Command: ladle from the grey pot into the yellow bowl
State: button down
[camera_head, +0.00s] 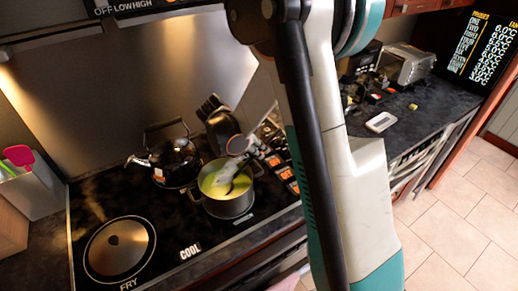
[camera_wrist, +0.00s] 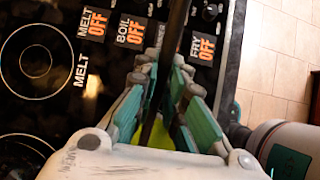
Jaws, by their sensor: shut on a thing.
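The grey pot (camera_head: 229,207) stands on the stovetop with yellow-green contents. My gripper (camera_head: 257,150) is over the pot's right side, partly hidden by my arm. In the wrist view my gripper (camera_wrist: 164,75) is shut on a long dark handle, taken as the ladle (camera_wrist: 178,22), which runs between the fingers. A dark piece dips into the pot's contents in the head view; pale steam blurs it, so I cannot make out the ladle's bowl. A yellow patch shows between the fingers in the wrist view; I cannot tell if it is the yellow bowl or the pot's contents.
A black kettle (camera_head: 173,158) stands left of the pot. A burner marked FRY (camera_head: 120,248) is empty at the front left. A utensil holder (camera_head: 32,187) stands at the far left. A toaster (camera_head: 405,66) and a small white device (camera_head: 381,122) are on the right counter.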

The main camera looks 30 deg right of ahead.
aim_at(269, 139)
jog(key=shift+y, duration=0.9)
jog(key=shift+d+r+p, duration=0.2)
jog(key=shift+r+p, duration=0.45)
jog(key=shift+p, duration=0.1)
jog(key=shift+d+r+p, duration=0.25)
jog(key=shift+r+p, duration=0.35)
jog(key=shift+p, duration=0.15)
jog(key=shift+d+r+p, duration=0.2)
jog(key=shift+r+p, duration=0.45)
jog(key=shift+p, duration=0.1)
jog(key=shift+d+f+y+p, duration=0.25)
jog(key=shift+y+p, duration=0.2)
jog(key=shift+y, duration=0.25)
jog(key=shift+d+f+y+p, duration=0.1)
jog(key=shift+d+y+p, duration=0.3)
jog(key=shift+y, duration=0.3)
jog(key=shift+w+d+y+b, duration=0.1)
jog(key=shift+d+y+b, duration=0.25)
jog(key=shift+y, duration=0.75)
jog(key=shift+d, duration=0.2)
